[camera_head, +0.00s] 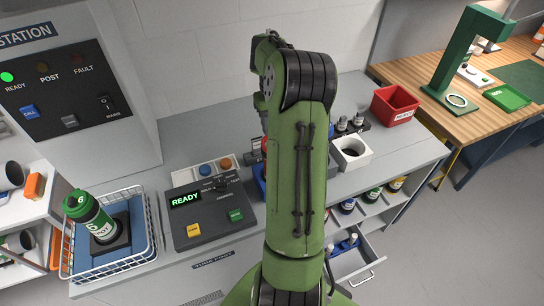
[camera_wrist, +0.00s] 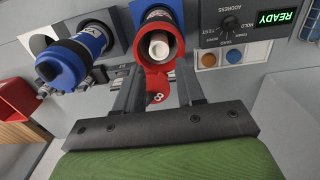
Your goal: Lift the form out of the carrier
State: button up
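In the wrist view a red carrier (camera_wrist: 149,72) stands in a holder with its mouth open toward the camera. A rolled white form (camera_wrist: 159,46) shows inside the mouth. A red round piece marked 8 (camera_wrist: 158,97), which looks like the carrier's lid, hangs at the near side of the mouth. My gripper (camera_wrist: 158,84) is open, with one dark finger on each side of this red piece, below the mouth in the picture. Nothing shows between the fingers as held; whether they touch the carrier I cannot tell. In the head view my arm hides the gripper and most of the carrier.
A blue-capped carrier (camera_wrist: 72,60) stands close left of the red one in the wrist view. The READY console (camera_head: 208,213) is beside my arm. A wire basket (camera_head: 68,240) holds green carrier 6 (camera_head: 95,215). A red bin (camera_head: 395,106) stands at the right.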

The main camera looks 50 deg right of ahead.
notch_tip(320, 180, down, 7)
jog(key=shift+r, duration=0.15)
grip_shut()
